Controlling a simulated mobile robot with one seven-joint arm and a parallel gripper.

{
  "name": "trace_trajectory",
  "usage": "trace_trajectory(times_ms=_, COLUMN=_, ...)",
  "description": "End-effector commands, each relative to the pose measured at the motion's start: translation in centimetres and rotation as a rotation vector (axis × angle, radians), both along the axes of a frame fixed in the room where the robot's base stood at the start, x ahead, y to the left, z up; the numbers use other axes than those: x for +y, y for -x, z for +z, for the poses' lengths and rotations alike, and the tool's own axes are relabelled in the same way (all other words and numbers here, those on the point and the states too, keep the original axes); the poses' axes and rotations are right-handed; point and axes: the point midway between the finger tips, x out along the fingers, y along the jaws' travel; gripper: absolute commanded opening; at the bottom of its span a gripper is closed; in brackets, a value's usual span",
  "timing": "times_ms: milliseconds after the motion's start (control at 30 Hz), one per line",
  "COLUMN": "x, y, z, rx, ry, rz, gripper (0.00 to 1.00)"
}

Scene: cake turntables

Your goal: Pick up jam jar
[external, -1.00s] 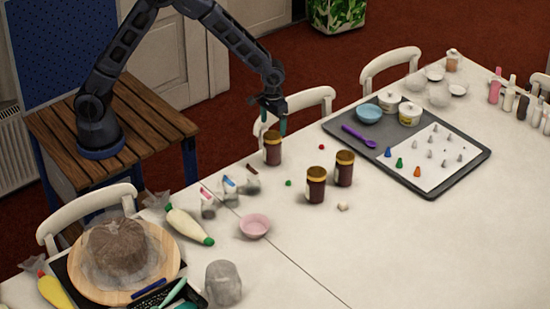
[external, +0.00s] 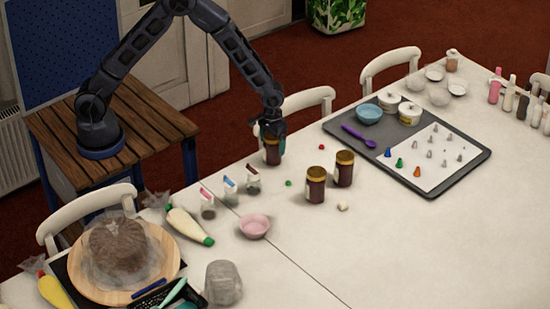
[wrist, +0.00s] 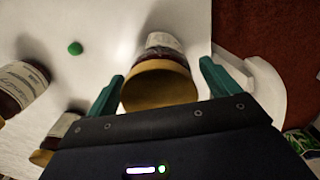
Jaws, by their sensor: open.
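Three dark jam jars with yellow lids stand on the white table. The nearest to my arm is the jam jar (external: 271,154) at the table's far edge; it also shows in the wrist view with its lid (wrist: 158,86) close to the camera. My gripper (external: 272,136) is right over this jar. In the wrist view my gripper (wrist: 162,85) is open, with one teal finger on each side of the lid. I cannot tell whether either finger touches it. The other two jars, a front jar (external: 315,186) and a back jar (external: 344,169), stand apart to the right.
A grey tray (external: 460,178) with bowls and piping tips lies to the right. Small packets (external: 230,188) and a pink bowl (external: 255,226) are to the left. A green ball (wrist: 75,48) lies near the jar. A white chair (external: 310,101) stands behind it.

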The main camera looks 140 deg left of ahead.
Motion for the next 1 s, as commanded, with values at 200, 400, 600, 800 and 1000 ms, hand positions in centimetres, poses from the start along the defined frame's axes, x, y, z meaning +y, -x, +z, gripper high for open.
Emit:
trace_trajectory(times_ms=200, x=0.0, y=-0.1, z=-2.1, rx=0.0, ry=0.001, rz=-0.002, gripper=0.88)
trace_trajectory(times_ms=400, x=0.0, y=-0.1, z=-2.1, rx=0.0, ry=0.0, rz=-0.002, gripper=0.84)
trace_trajectory(times_ms=600, x=0.0, y=-0.1, z=-2.1, rx=0.0, ry=0.0, rz=-0.002, gripper=0.44)
trace_trajectory(times_ms=800, x=0.0, y=-0.1, z=-2.0, rx=-0.001, ry=-0.001, rz=-0.002, gripper=0.17)
trace_trajectory(times_ms=1000, x=0.0, y=-0.1, z=-1.9, rx=-0.001, ry=-0.001, rz=-0.002, gripper=0.17)
